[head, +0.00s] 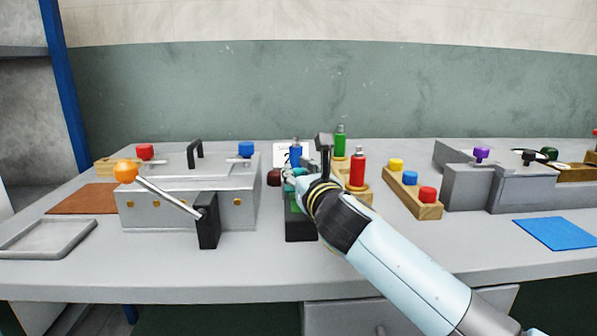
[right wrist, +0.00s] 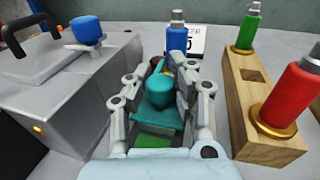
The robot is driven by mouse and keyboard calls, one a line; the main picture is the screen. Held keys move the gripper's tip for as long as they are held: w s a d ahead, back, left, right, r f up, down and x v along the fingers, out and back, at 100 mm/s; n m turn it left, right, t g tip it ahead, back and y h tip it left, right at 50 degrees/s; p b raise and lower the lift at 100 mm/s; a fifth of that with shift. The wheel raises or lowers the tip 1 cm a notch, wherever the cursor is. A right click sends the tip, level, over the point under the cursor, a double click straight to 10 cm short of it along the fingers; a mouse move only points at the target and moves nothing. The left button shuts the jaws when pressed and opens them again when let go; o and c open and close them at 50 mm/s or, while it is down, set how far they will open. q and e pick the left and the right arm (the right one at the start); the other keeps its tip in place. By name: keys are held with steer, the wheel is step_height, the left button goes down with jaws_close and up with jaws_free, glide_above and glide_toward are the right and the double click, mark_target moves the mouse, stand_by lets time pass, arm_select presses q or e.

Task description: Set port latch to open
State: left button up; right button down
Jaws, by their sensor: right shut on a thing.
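My right gripper (head: 290,184) is over a dark box (head: 300,228) in the middle of the table. In the right wrist view, the gripper (right wrist: 172,85) is shut on a teal knob (right wrist: 187,88), with a finger on each side. The knob stands on a teal plate (right wrist: 157,118), with a green surface (right wrist: 153,142) in front of it. No label marks which part is the port latch, and the fingers and arm hide part of the box. My left gripper is not in view.
Left stands a grey press (head: 240,210) with an orange-ball lever (head: 126,171), a red knob (head: 145,151) and a blue knob (head: 246,149). Right are a wooden rack with a red bottle (head: 357,170), a block of coloured pegs (head: 427,210) and a blue mat (head: 556,233).

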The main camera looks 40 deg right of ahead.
steer(key=s+a, duration=0.1)
steer(key=s+p, duration=0.1)
steer(key=s+a+p, duration=0.1)
steer(key=s, duration=0.1)
steer(key=shift+s+a+r, duration=0.1)
steer(key=shift+a, duration=0.25)
steer(key=shift+s+a+p, duration=0.2)
steer(key=shift+s+p, duration=0.05)
steer(key=shift+p, duration=0.05)
steer(key=shift+d+f, duration=0.1)
steer(key=shift+f, duration=0.25)
steer(key=c, duration=1.7)
jaws_free()
steer(key=shift+f, duration=0.1)
steer(key=o, duration=0.5)
steer(key=shift+s+a+r, duration=0.2)
steer(key=shift+s+r, duration=0.05)
steer(key=shift+s, duration=0.15)
steer(key=shift+o, duration=0.7)
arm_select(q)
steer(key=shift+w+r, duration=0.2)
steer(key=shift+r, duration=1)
arm_select(e)
steer(key=shift+w+d, duration=0.1)
steer(key=shift+w, duration=0.1)
